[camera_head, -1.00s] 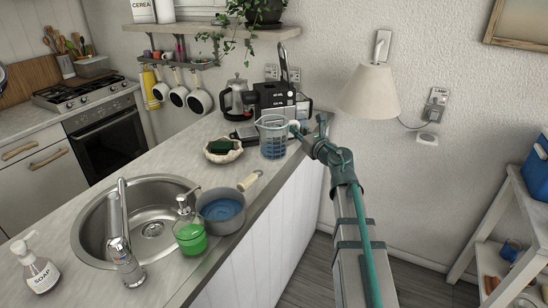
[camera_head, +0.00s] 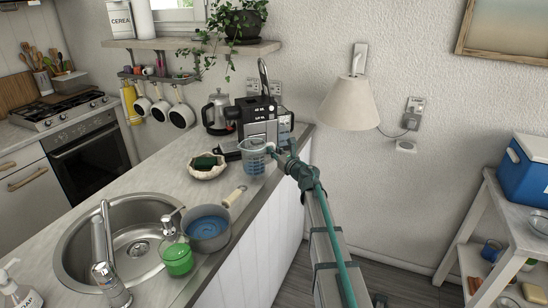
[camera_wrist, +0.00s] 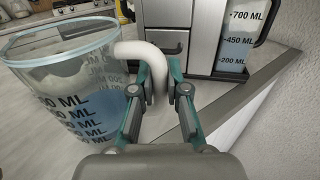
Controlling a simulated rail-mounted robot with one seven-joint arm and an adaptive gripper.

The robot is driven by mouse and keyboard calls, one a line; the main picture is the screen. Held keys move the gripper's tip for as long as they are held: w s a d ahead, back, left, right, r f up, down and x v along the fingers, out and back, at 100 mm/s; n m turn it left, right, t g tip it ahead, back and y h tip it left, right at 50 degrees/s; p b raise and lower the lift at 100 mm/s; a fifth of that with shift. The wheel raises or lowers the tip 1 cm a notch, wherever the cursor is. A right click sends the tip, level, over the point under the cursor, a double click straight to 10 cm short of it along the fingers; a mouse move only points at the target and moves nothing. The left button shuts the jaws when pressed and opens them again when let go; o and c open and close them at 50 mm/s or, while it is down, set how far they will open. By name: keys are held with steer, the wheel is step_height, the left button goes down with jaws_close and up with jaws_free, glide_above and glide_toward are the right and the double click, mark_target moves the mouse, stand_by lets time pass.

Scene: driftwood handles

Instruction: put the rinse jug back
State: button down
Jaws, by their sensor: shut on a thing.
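The rinse jug (camera_head: 254,160) is clear with a blue rim, dark volume marks and a pale handle. It is upright by the counter's right edge, in front of the coffee machine. In the wrist view the jug (camera_wrist: 75,100) fills the left side, with a bluish lower part. My gripper (camera_wrist: 160,80) is shut on its pale handle, coming from the right; in the head view my gripper (camera_head: 276,153) is small beside the jug. I cannot tell whether the jug's base touches the counter (camera_head: 150,180).
The coffee machine (camera_head: 262,122) stands just behind the jug. A shell-like bowl (camera_head: 207,172) with a dark green thing is to its left. A lamp (camera_head: 349,102) hangs on the wall.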

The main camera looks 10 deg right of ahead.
steer(key=shift+f, duration=1.45)
steer(key=shift+f, duration=0.15)
steer(key=c, duration=1.2)
jaws_free()
